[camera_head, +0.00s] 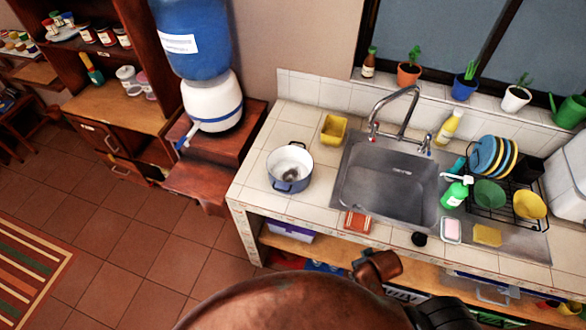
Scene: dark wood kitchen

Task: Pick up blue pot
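A round pot (277,176) with a white inside and blue outside and handles stands upright on the tiled counter, left of the sink. Something small and dark shows inside it; I cannot tell what. A small blue plant pot (464,89) with a green plant stands on the window sill behind the sink. Neither of my grippers can be made out in this view, and nothing is touching either pot.
The metal sink (385,185) lies right of the pot and a yellow container (334,129) behind it. A blue water dispenser (212,105) stands at left. A dish rack (508,205) and green soap bottle (456,193) stand at right. Tiled floor at left is open.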

